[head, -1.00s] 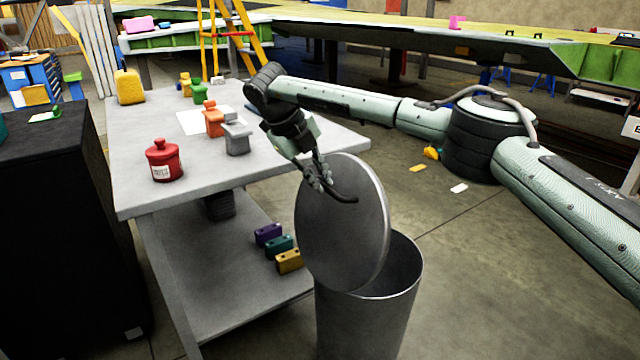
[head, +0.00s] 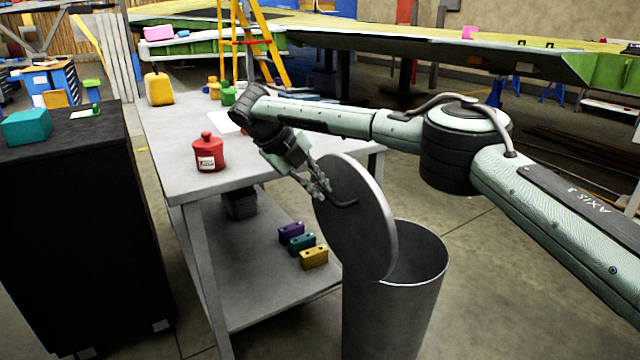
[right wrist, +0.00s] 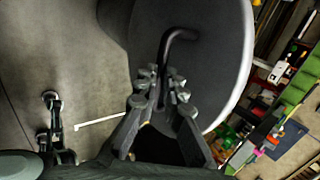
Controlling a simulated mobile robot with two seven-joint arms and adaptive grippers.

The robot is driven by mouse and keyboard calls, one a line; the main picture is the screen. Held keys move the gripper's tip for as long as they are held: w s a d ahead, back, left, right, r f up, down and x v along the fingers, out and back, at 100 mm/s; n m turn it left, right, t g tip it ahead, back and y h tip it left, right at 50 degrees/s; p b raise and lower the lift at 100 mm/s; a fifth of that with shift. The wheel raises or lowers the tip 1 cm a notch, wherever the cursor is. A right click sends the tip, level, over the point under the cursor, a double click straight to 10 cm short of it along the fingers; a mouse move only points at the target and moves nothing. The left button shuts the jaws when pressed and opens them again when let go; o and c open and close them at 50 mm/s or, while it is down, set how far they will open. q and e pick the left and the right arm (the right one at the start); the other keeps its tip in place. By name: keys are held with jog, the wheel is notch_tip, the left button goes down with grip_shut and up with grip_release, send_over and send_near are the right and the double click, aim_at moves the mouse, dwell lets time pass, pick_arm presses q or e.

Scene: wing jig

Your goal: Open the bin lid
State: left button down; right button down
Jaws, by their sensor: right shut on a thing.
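The grey metal bin (head: 395,310) stands on the floor beside the table's right end. Its round lid (head: 357,225) is tilted up steeply over the bin's left side, and the bin's dark opening shows to the right of it. My right gripper (head: 322,192) is shut on the lid's dark bent handle (head: 345,203). In the right wrist view the fingers (right wrist: 160,85) close around the handle (right wrist: 172,48), with the lid's face (right wrist: 205,60) behind it. My left gripper is not in view.
The grey table (head: 185,160) holds a red canister (head: 208,153) and a yellow container (head: 158,88). Purple, teal and yellow blocks (head: 314,258) lie on its lower shelf. A black cabinet (head: 80,220) stands at left. Floor right of the bin is clear.

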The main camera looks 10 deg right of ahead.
jog(key=shift+s+d+f, duration=0.15)
jog(key=shift+s+f, duration=0.05)
jog(key=shift+f, duration=0.75)
jog(key=c, duration=2)
grip_release()
jog(key=shift+o, duration=1.3)
jog(key=shift+w+d+f, duration=0.15)
jog(key=shift+w+f, duration=0.1)
jog(key=shift+f, duration=0.15)
jog(key=shift+o, duration=0.8)
jog(key=shift+w, duration=0.15)
jog(key=v, duration=1.3)
jog(key=shift+f, duration=0.1)
